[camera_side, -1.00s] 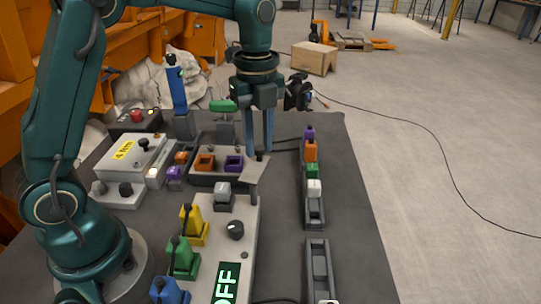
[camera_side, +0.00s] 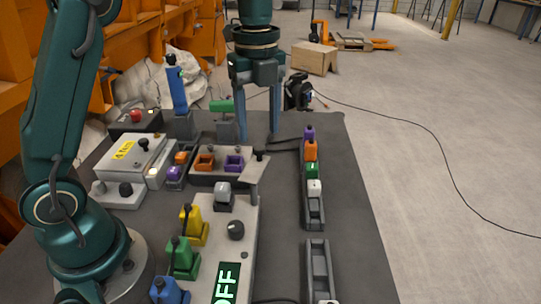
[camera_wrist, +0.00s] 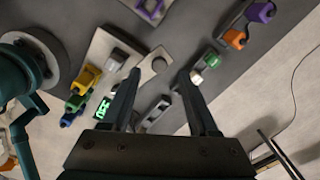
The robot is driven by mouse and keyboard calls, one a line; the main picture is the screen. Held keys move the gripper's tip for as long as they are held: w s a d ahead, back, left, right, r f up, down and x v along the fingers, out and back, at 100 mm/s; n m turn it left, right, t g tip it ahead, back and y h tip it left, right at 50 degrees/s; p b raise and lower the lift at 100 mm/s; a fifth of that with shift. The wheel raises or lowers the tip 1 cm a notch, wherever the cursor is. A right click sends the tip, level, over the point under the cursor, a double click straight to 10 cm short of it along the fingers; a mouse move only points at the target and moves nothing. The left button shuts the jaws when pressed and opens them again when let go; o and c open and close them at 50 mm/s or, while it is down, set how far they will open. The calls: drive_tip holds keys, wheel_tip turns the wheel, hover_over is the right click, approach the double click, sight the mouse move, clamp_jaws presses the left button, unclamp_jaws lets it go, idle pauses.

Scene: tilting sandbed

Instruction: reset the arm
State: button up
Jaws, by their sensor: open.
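My gripper (camera_side: 258,135) hangs pointing down over the far middle of the dark table, its two fingers apart with nothing between them. In the side view its fingertips are above and behind the box with the orange and purple square sockets (camera_side: 216,179). The wrist view shows both open fingers (camera_wrist: 163,72) from above, with the dark table surface between and below them. My arm rises from its round base at the left.
A rack (camera_side: 314,210) holds purple, orange, green and white blocks in a row. A second grey rack (camera_side: 317,270) stands nearer. Yellow (camera_side: 193,226), green (camera_side: 183,258) and blue (camera_side: 168,290) levers line the panel reading OFF (camera_side: 226,284). A blue upright lever (camera_side: 177,88) stands at the back left.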

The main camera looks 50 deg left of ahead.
drive_tip(key=shift+r, duration=0.8)
drive_tip(key=shift+r, duration=0.2)
drive_tip(key=s+d+r+n+t, duration=0.1)
drive_tip(key=s+r+n+t, duration=0.3)
drive_tip(key=s, duration=0.4)
drive_tip(key=s+f+n+t, duration=0.1)
drive_tip(key=s+f+n, duration=0.5)
drive_tip(key=n, duration=1.1)
drive_tip(key=shift+s+d+t, duration=0.2)
drive_tip(key=shift+s+t, duration=0.1)
drive_tip(key=shift+s, duration=0.25)
